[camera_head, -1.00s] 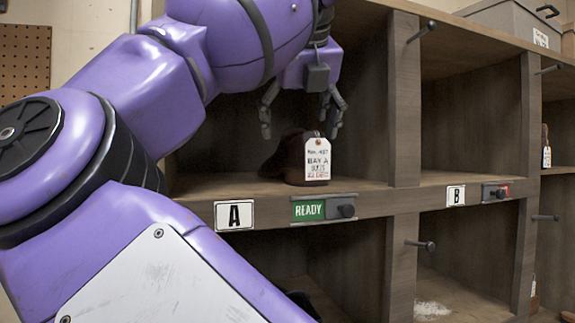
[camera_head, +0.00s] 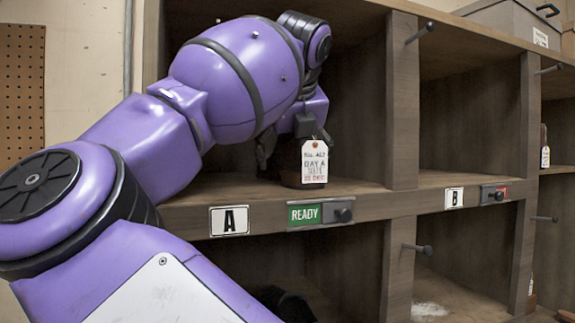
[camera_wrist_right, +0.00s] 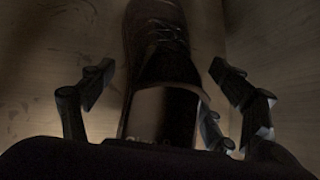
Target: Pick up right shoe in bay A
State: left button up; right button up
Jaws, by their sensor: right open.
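The dark brown right shoe (camera_head: 290,178) sits on the floor of bay A, above the A label (camera_head: 230,220). A white tag (camera_head: 314,161) marked BAY A hangs at its near end and hides part of it. My right gripper (camera_head: 291,158) is low in the bay at the shoe, partly hidden by my wrist and the tag. In the right wrist view the shoe (camera_wrist_right: 160,50) lies lengthwise between the open fingers of the gripper (camera_wrist_right: 160,75), laces showing. Gaps show on both sides, so the fingers look apart from it. My left gripper is out of view.
Wooden dividers (camera_head: 402,100) separate bay A from empty bay B. A peg (camera_head: 420,32) sticks out of the divider. A green READY sign (camera_head: 304,214) with a dark knob (camera_head: 343,211) is on the shelf's front edge. A dark object (camera_head: 285,302) lies in the bay below.

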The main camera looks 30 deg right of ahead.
jog(key=c, duration=1.7)
jog(key=shift+r, duration=0.15)
jog(key=shift+c, duration=0.2)
